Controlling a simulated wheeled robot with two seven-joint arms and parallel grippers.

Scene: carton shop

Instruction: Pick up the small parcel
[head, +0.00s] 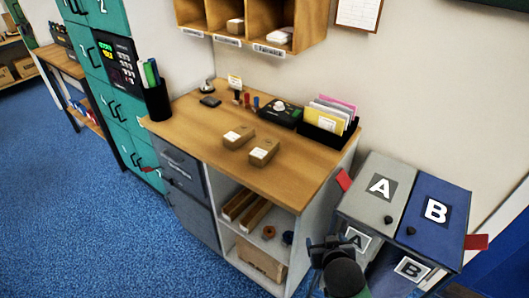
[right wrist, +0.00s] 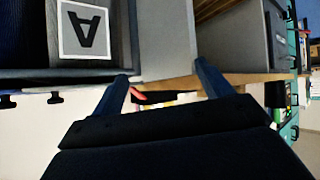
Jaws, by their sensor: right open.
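Two small brown parcels with white labels lie on the wooden counter top (head: 195,122) in the head view. One parcel (head: 240,138) is to the left and slightly farther back, and the other parcel (head: 264,152) is beside it nearer the front edge. I cannot tell which one the task means. My right gripper (head: 331,242) is in front of the counter's right end, low and well apart from both parcels. In the right wrist view its two fingers (right wrist: 161,72) are spread with nothing between them. My left gripper is not in view.
Grey box A (head: 367,202) and blue box B (head: 432,238) stand right of the counter, close to my right gripper. A black file holder (head: 330,132), a black device (head: 280,112) and stamps line the counter's back. Wall cubbies (head: 240,42) hang above. The counter's front left is clear.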

